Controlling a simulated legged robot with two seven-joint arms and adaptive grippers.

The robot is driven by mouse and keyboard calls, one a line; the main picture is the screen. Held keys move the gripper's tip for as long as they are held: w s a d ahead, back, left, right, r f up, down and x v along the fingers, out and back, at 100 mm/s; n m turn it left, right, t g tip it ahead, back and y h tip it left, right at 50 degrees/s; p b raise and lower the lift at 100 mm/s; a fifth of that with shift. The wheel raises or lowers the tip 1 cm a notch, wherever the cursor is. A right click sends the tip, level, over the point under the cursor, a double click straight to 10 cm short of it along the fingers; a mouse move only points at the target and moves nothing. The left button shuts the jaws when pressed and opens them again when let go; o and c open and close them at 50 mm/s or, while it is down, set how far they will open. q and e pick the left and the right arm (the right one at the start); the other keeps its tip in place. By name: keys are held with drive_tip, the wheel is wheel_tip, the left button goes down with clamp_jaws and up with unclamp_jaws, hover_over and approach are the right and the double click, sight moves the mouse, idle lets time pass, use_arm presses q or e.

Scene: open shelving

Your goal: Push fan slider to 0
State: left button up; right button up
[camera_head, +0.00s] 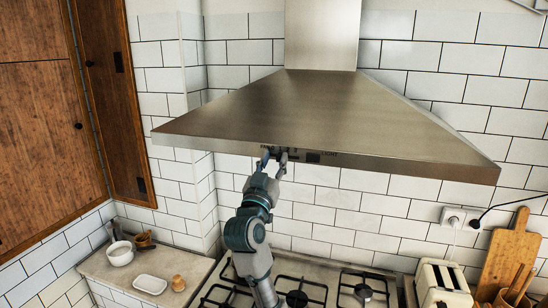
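The metal range hood (310,115) hangs on the tiled wall above the stove. Its front edge carries a control strip (300,154) with small dark marks, a dark control (312,157) and the word LIGHT to its right. My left gripper (274,157) is raised to this strip, left of the dark control. Its two fingers point up and stand apart with a gap between them. The fingers cover part of the strip, so the fan slider and its setting cannot be made out. I cannot tell whether the fingers touch the hood. My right gripper is not in view.
The gas stove (325,272) with black grates lies below. A counter at left holds a white mug (120,254), a white dish (150,284) and a small wooden item. A toaster (443,285) and cutting boards (508,258) stand at right. Wooden cabinets (45,110) are at left.

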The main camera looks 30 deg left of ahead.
use_arm(q)
drive_tip(key=shift+d+r, duration=0.1)
drive_tip(key=shift+d, duration=0.6)
drive_tip(key=c, duration=0.7)
clamp_jaws()
drive_tip(key=shift+s+a, duration=0.15)
drive_tip(key=shift+a, duration=0.55)
drive_tip(key=shift+s+a, duration=0.15)
drive_tip(key=shift+a, duration=0.55)
drive_tip(key=shift+d, duration=0.1)
drive_tip(key=o, duration=0.7)
unclamp_jaws()
drive_tip(key=shift+a, duration=0.2)
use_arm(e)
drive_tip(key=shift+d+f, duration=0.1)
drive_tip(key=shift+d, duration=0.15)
